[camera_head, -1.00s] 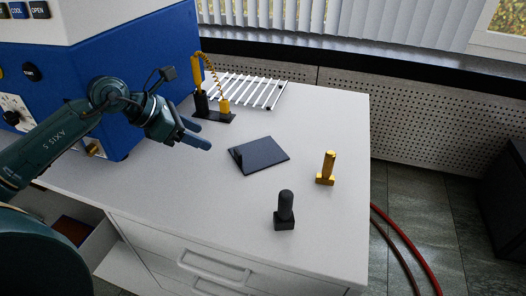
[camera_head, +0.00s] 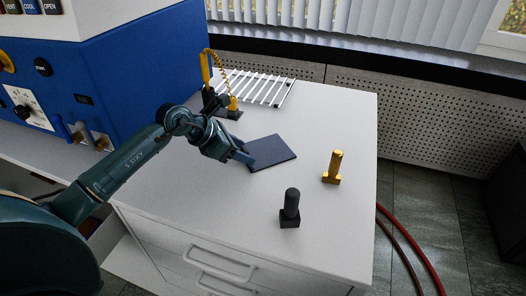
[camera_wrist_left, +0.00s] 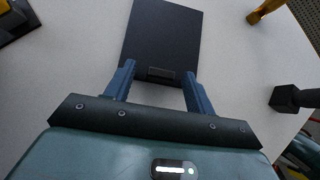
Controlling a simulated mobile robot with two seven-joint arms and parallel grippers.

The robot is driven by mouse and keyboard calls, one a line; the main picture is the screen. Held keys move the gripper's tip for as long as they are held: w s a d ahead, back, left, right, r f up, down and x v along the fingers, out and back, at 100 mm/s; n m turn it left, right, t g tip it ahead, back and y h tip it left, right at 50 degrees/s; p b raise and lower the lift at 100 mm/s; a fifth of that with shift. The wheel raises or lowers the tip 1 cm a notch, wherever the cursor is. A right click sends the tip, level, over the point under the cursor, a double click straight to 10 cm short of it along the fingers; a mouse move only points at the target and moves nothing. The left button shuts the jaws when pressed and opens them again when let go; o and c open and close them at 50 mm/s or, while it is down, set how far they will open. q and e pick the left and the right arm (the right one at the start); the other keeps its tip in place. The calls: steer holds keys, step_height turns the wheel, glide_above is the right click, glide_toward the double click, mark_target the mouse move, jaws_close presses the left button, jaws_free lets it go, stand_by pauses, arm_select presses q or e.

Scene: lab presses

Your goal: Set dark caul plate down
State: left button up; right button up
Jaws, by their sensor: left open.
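The dark caul plate (camera_head: 273,151) lies flat on the white countertop in the head view. It also shows in the left wrist view (camera_wrist_left: 163,35), with a small raised tab at its near edge. My left gripper (camera_head: 248,160) is at the plate's left edge. In the left wrist view its two blue fingers (camera_wrist_left: 158,80) are open, one on each side of the tab, and not closed on it. Whether the fingers touch the plate I cannot tell. My right gripper is not in view.
A black-based stamp-like block (camera_head: 290,208) and a gold one (camera_head: 334,167) stand right of the plate. Behind are a white slatted rack (camera_head: 262,88) and a yellow-and-black holder with a coiled cord (camera_head: 228,108). The blue press (camera_head: 120,75) stands at left. The counter's front is clear.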

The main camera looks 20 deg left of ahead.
arm_select(q)
steer(key=shift+c, duration=0.3)
steer(key=shift+r, duration=0.1)
jaws_close()
